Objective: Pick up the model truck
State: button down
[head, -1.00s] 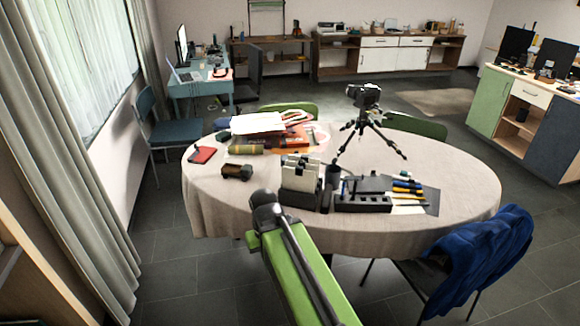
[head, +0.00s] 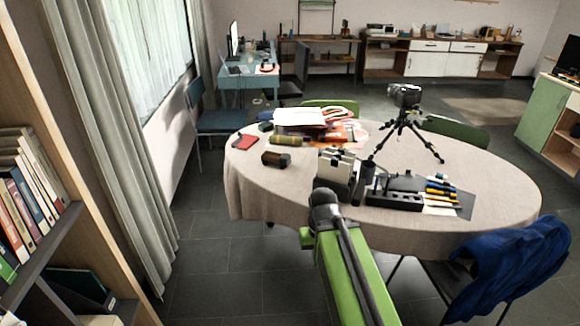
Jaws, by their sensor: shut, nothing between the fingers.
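A small brown block-shaped object with a dark end (head: 276,158), which looks like the model truck, lies on the left front part of the round table (head: 245,185). It is small in the picture, so its details are unclear. My green arm rises from the bottom of the head view and ends in a dark rounded joint in front of the table's near edge. The fingers of my gripper do not show. The brown object stands clear, up and left of the arm's visible end.
A black organizer (head: 395,199) and a camera tripod (head: 408,130) stand to the right. A bookshelf (head: 62,235) is at left; a blue-draped chair (head: 515,262) is at right.

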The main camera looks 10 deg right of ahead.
aim_at(284, 161)
jog(key=k, duration=0.65)
jog(key=u, duration=0.15)
jog(key=i, duration=1)
jog(key=u, duration=0.5)
jog(key=i, duration=1.6)
jog(key=u, duration=0.35)
jog(key=i, duration=0.55)
jog(key=u, duration=0.1)
